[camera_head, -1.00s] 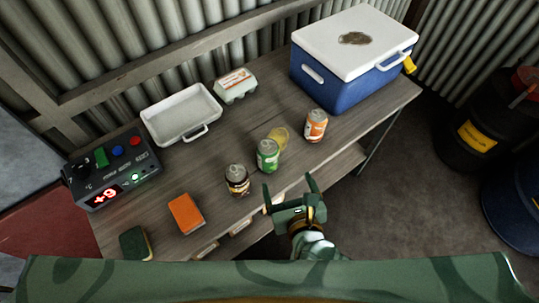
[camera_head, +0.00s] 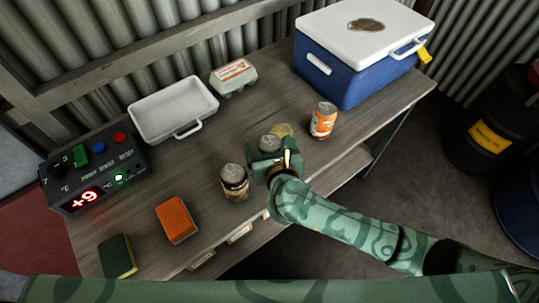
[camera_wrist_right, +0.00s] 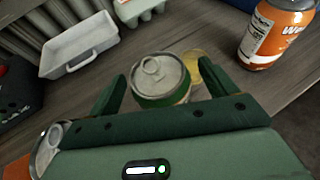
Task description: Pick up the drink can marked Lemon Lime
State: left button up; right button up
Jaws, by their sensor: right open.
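The green drink can (camera_head: 269,142) stands upright on the bench, mostly hidden behind my right gripper in the head view. In the right wrist view its silver top and green side (camera_wrist_right: 160,82) show between the fingers; its label is not readable now. My right gripper (camera_head: 268,156) is open, with one finger on each side of the green can; I cannot tell whether they touch it. It also shows in the right wrist view (camera_wrist_right: 155,95). My left gripper is not in view.
A brown can (camera_head: 234,182) stands close on the left and an orange can (camera_head: 322,120) on the right. A yellow round thing (camera_head: 283,131) lies behind the green can.

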jog(key=shift+w+f, duration=0.1)
jog(key=shift+w, duration=0.1)
jog(key=shift+s, duration=0.1)
jog(key=c, duration=1.3)
jog(key=shift+r, duration=0.2)
